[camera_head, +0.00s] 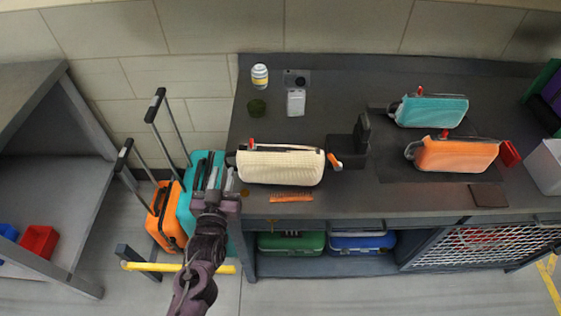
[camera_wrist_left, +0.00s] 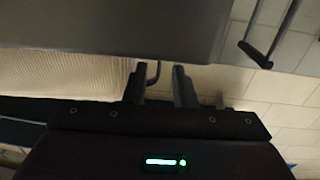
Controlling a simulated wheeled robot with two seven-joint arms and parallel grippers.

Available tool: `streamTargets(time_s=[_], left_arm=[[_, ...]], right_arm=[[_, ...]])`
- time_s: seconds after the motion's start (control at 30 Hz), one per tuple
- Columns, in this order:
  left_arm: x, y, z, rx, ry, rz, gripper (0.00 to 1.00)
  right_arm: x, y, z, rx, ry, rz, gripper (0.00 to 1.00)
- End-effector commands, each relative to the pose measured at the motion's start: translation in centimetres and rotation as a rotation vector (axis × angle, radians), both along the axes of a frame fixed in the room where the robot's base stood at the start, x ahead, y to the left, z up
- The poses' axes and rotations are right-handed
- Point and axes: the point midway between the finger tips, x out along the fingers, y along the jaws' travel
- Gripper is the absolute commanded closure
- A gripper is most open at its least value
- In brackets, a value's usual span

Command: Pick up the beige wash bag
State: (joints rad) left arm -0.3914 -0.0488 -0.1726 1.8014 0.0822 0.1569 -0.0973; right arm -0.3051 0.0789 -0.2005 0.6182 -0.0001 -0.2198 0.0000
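The beige wash bag (camera_head: 281,165) lies on the dark table near its front left corner, with a dark strap loop at its left end. In the left wrist view its ribbed beige side (camera_wrist_left: 75,68) shows at the left. My left gripper (camera_head: 217,185) is just left of and slightly in front of the bag's left end. In the left wrist view the two fingers (camera_wrist_left: 160,82) stand apart, with a dark loop showing in the gap beyond them. I cannot tell whether they touch it. My right gripper is not in view.
A dark holder (camera_head: 347,152) stands right of the bag, and an orange comb (camera_head: 291,197) lies in front. Teal (camera_head: 431,110) and orange (camera_head: 457,154) wash bags lie further right. A can (camera_head: 260,76) stands at the back. Suitcases (camera_head: 165,222) stand on the floor left of the table.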

Motion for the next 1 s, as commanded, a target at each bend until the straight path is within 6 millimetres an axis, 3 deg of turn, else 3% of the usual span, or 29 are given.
streamTargets(time_s=[0.2, 0.47, 0.67, 1.0], left_arm=[[2.8, -0.2, 0.3, -0.001, -0.001, 0.000, 0.76], [3.0, -0.2, 0.1, -0.001, 0.000, 0.000, 0.76], [3.0, -0.2, 0.1, -0.001, 0.000, 0.000, 1.00], [3.0, -0.3, 0.3, -0.003, -0.004, -0.001, 1.00]], right_arm=[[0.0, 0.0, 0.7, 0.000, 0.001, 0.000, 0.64], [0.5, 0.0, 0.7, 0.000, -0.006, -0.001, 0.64], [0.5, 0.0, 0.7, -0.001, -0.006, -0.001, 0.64], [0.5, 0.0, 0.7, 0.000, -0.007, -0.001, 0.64]])
